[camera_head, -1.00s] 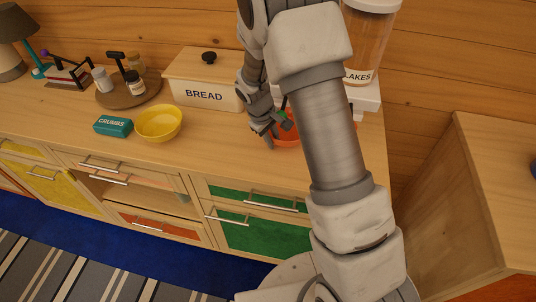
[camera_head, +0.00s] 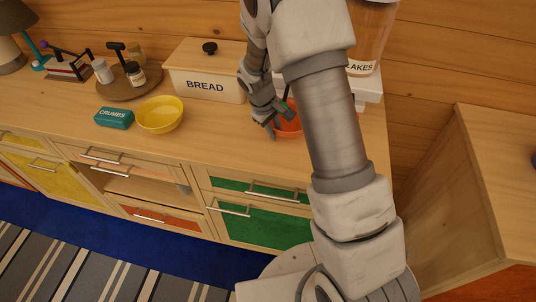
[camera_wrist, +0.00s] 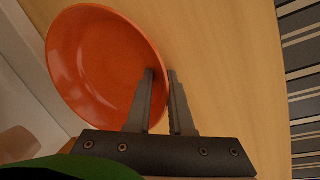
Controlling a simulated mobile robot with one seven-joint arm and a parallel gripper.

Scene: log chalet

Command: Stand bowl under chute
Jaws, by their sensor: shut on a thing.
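An orange bowl (camera_wrist: 95,60) fills the left of the wrist view, its inside facing the camera. My gripper (camera_wrist: 161,80) is shut on the bowl's rim, one finger inside the bowl and one outside. In the head view the orange bowl (camera_head: 289,126) is at the right part of the counter, partly hidden by my arm, with my gripper (camera_head: 273,126) at its left side. The flakes dispenser (camera_head: 366,40) stands behind it on a white base (camera_head: 370,88). Its chute is hidden behind my arm. I cannot tell whether the bowl touches the counter.
A yellow bowl (camera_head: 160,114) and a teal crumbs box (camera_head: 114,118) stand on the counter (camera_head: 215,140) to the left. A bread bin (camera_head: 205,75) stands behind my gripper's left. A round tray (camera_head: 128,86) holds jars. A wooden cabinet (camera_head: 490,160) stands at the right.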

